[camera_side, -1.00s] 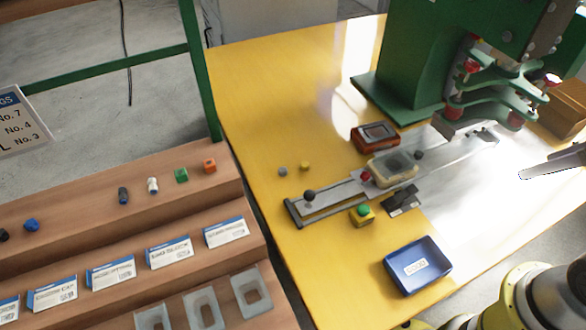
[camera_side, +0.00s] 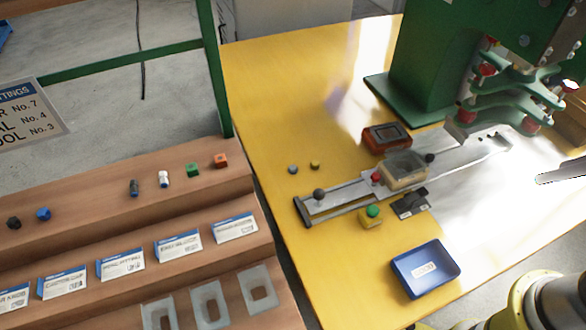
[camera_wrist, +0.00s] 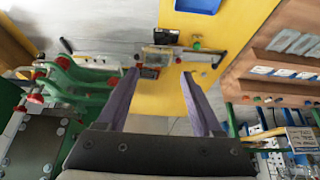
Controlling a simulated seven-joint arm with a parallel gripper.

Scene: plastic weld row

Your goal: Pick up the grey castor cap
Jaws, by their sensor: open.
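A small grey piece (camera_side: 293,169), which looks like the grey castor cap, lies on the yellow table beyond the slide's left end, in the side view. A small yellow piece (camera_side: 315,164) lies close to its right, apart from it. In the wrist view my gripper (camera_wrist: 160,72) is open, its two long fingers spread with nothing held between them. I cannot make out the grey piece in the wrist view; the right finger hides part of the table. In the side view only a grey pointed part, perhaps a finger, shows at the right edge, far from the grey piece.
A slide with a clear-lidded box (camera_side: 404,172) runs toward the green press (camera_side: 405,92). A stepped wooden shelf (camera_side: 110,235) holds several small coloured parts.

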